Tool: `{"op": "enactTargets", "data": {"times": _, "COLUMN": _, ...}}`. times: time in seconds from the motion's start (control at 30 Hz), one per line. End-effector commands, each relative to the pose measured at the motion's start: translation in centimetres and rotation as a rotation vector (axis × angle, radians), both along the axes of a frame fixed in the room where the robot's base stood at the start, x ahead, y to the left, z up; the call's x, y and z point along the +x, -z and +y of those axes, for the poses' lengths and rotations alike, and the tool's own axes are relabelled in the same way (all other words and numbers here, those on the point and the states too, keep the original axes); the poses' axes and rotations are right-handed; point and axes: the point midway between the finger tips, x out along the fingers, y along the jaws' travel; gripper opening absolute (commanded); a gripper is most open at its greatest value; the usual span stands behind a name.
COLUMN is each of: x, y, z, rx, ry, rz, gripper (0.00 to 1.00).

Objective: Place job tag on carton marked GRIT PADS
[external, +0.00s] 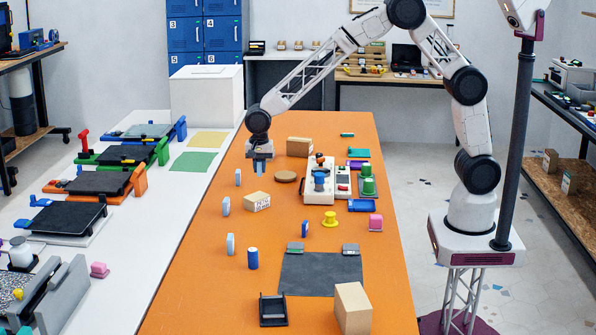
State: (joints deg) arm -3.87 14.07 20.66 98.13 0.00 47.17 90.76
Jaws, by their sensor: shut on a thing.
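My gripper (259,168) points down over the far left part of the orange table. It is shut on a small bluish-grey thing, too small here to tell whether it is the job tag. A tan carton (257,202) with faint print lies on the table, nearer the camera than my gripper. A brown carton (300,146) stands to the right of my gripper, and a taller tan carton (352,308) stands at the near right. I cannot read GRIT PADS on any of them.
Pale upright discs (226,206) stand along the table's left side. A round brown disc (286,176) lies right of my gripper. A white device (319,181), a yellow spool (330,219) and a dark mat (321,274) are farther right and nearer.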

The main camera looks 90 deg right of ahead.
Motion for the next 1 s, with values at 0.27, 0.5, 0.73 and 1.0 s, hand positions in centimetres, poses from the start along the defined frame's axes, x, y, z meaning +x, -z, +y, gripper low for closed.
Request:
{"op": "enactTargets", "data": {"times": 0.27, "x": -1.4, "y": -0.4, "z": 7.5, "rx": 0.000, "ry": -0.151, "rz": 0.000, "gripper": 0.00}}
{"op": "enactTargets", "data": {"times": 0.5, "x": -3.1, "y": -0.8, "z": 13.8, "rx": 0.000, "ry": -0.281, "rz": 0.000, "gripper": 0.00}}
{"op": "enactTargets", "data": {"times": 0.73, "x": -5.2, "y": -1.2, "z": 19.5, "rx": 0.000, "ry": -0.406, "rz": -0.001, "gripper": 0.00}}
{"op": "enactTargets", "data": {"times": 1.0, "x": -8.2, "y": -1.6, "z": 26.0, "rx": 0.000, "ry": -0.551, "rz": -0.001, "gripper": 0.00}}
